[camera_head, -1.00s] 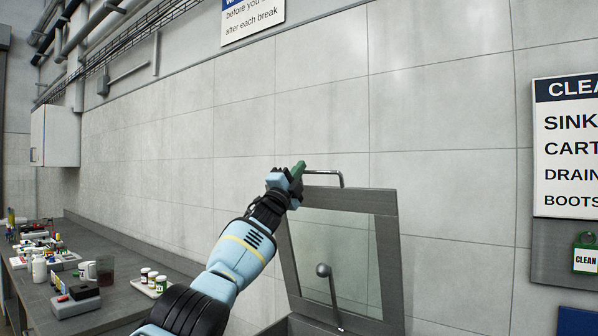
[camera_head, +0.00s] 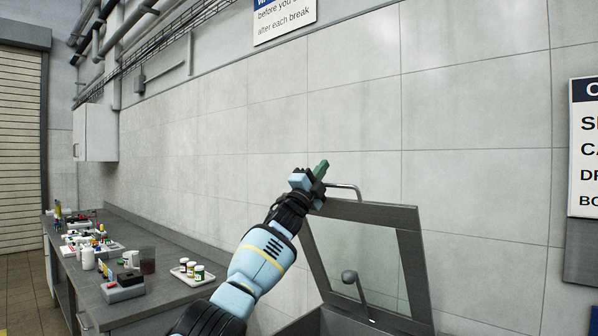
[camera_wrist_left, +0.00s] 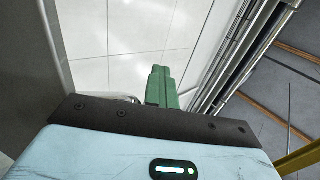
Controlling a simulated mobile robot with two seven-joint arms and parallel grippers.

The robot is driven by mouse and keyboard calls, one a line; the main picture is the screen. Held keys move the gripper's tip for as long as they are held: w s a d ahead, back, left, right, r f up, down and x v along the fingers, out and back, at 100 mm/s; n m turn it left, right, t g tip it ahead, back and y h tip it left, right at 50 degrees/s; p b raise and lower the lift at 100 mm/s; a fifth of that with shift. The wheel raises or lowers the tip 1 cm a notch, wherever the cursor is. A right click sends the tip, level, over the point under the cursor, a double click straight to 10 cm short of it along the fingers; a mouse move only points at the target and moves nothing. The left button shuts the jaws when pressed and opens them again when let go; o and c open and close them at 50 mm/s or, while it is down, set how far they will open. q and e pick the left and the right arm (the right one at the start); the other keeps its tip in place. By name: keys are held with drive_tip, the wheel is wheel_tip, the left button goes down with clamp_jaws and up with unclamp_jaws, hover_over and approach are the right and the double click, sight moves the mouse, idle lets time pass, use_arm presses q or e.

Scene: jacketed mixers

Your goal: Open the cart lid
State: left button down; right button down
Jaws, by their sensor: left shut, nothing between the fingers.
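The cart lid (camera_head: 410,262) is a grey frame with a clear window (camera_head: 362,262). It stands raised and tilted up in front of the tiled wall, at the lower right of the head view. A bent metal handle (camera_head: 347,187) sticks up at its top edge. My left gripper (camera_head: 320,168) has green fingers and is at the lid's upper left corner, beside the handle. Its fingers are shut and empty; they also show in the left wrist view (camera_wrist_left: 161,86). I cannot tell whether it touches the handle. The cart body below is mostly cut off. My right gripper is out of view.
A grey bench (camera_head: 165,292) on the left carries a white tray with small jars (camera_head: 190,269), a dark beaker and several small items. A wall cabinet (camera_head: 96,132) hangs above it. A rod with a round knob (camera_head: 350,277) shows in front of the lid's window.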

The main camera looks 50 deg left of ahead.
use_arm(q)
drive_tip(key=s, duration=0.8)
drive_tip(key=shift+d+f, duration=0.35)
drive_tip(key=shift+f, duration=0.1)
